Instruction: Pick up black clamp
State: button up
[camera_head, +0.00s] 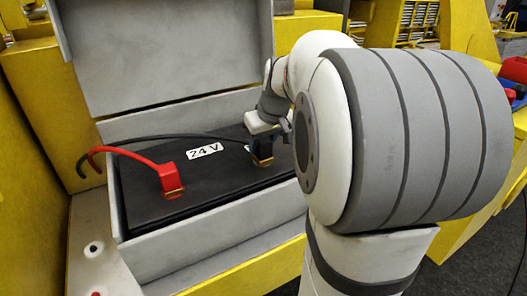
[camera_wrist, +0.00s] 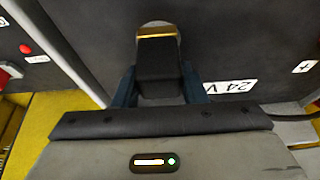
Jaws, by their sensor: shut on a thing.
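The black clamp (camera_wrist: 158,70) is between the two fingers of my gripper (camera_wrist: 160,85) in the wrist view, with its copper-coloured end at the battery top. My gripper is shut on it. In the head view, my gripper (camera_head: 264,140) is at the right part of the black 24 V battery (camera_head: 215,178). The clamp (camera_head: 262,152) is partly hidden there by my gripper, with its copper end low at the battery top. I cannot tell whether it touches the battery.
A red clamp (camera_head: 170,178) with a red cable sits on the battery's left part. A black cable (camera_head: 150,137) arches behind it. The battery lies in a grey box (camera_head: 195,258) with its lid (camera_head: 165,55) raised behind. Yellow structure (camera_head: 30,110) stands at the left.

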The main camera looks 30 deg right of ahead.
jog(key=c, duration=0.4)
jog(key=shift+c, duration=0.2)
jog(key=shift+r, duration=0.15)
